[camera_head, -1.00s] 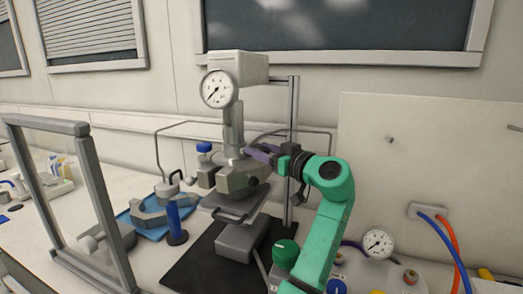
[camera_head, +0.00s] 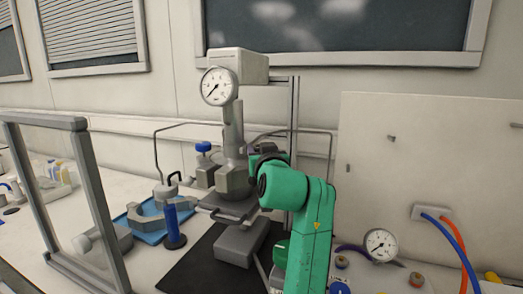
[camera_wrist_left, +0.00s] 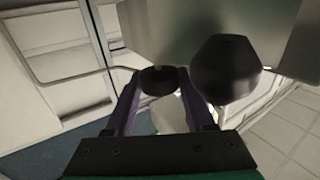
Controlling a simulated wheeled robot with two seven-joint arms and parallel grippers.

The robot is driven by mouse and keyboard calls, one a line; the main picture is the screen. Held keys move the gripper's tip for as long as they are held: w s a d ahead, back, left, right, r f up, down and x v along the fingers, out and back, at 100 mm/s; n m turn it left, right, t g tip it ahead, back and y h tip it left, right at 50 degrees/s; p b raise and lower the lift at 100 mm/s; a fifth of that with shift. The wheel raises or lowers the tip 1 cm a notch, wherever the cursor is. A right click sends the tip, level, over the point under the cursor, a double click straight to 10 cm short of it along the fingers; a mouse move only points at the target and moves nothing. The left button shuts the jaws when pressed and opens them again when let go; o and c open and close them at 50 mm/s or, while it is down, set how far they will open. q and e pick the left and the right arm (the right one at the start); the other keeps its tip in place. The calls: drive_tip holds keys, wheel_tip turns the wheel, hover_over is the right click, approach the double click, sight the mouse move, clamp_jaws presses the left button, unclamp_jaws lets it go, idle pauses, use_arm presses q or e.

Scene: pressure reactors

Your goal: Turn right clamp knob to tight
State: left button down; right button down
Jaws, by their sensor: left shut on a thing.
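The reactor (camera_head: 232,140) stands upright under its head and round gauge (camera_head: 219,86). In the left wrist view a dark round clamp knob (camera_wrist_left: 158,81) sits between the two purple fingers of my left gripper (camera_wrist_left: 160,85), which is shut on it. In the head view my left gripper (camera_head: 262,151) is at the right side of the reactor. My green wrist hides most of the fingers and the knob there. A larger dark faceted part (camera_wrist_left: 227,68) is just right of the fingers in the left wrist view. My right gripper is not in view.
A grey block (camera_head: 240,243) lies on a black mat (camera_head: 195,268) below the reactor. A blue tray (camera_head: 150,235) with a grey clamp piece is to the left, beside a blue-handled item (camera_head: 172,222). A second gauge (camera_head: 381,243) and hoses are right. A framed glass shield (camera_head: 85,200) stands left.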

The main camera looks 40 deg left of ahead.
use_arm(q)
drive_tip(key=shift+r+m+t+h+p, duration=0.15)
drive_tip(key=shift+m+t+h+p, duration=0.45)
drive_tip(key=shift+m+t+h, duration=0.6)
drive_tip(key=shift+t+h, duration=0.1)
drive_tip(key=shift+h, duration=0.1)
drive_tip(key=shift+p, duration=0.3)
drive_tip(key=shift+c, duration=1.3)
unclamp_jaws()
